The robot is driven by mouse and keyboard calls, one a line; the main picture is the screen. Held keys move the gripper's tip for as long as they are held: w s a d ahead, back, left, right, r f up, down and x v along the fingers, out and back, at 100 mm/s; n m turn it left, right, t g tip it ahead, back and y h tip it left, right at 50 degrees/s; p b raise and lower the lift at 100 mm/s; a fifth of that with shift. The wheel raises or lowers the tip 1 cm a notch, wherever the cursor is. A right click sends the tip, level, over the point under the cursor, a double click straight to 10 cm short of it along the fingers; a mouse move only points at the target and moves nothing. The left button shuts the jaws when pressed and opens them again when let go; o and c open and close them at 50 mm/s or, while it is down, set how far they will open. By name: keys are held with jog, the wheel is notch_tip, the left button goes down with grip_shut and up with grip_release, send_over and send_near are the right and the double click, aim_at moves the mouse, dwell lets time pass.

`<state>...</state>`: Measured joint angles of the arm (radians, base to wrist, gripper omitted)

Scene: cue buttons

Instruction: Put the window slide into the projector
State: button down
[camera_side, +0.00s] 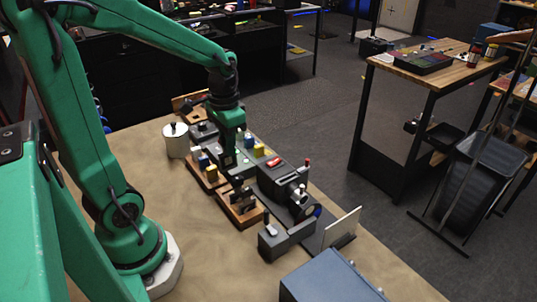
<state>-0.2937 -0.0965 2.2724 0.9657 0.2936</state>
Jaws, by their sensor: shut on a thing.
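My gripper (228,158) points down over the group of small items in the middle of the table. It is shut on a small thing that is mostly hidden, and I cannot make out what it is. A dark device with a lens, which looks like the projector (276,178), stands just right of my gripper. A white upright panel (343,228) stands in front of its lens side. I cannot tell which small piece is the window slide, as the pictures on the pieces are too small to read.
A wooden tray (222,186) with small coloured blocks and another wooden holder (240,222) lie close below my gripper. A white lidded pot (176,142) stands left. A dark box with a lever (272,241) and a blue-grey box (325,282) stand nearer.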

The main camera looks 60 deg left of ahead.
jog(key=w+d+r, duration=0.2)
jog(key=w+d, duration=0.6)
jog(key=w, duration=0.4)
jog(key=shift+w+d, duration=0.25)
jog(key=shift+d, duration=0.1)
jog(key=shift+f, duration=0.1)
jog(key=shift+f, duration=1.75)
jog(key=shift+f, duration=1.95)
dwell(2.6)
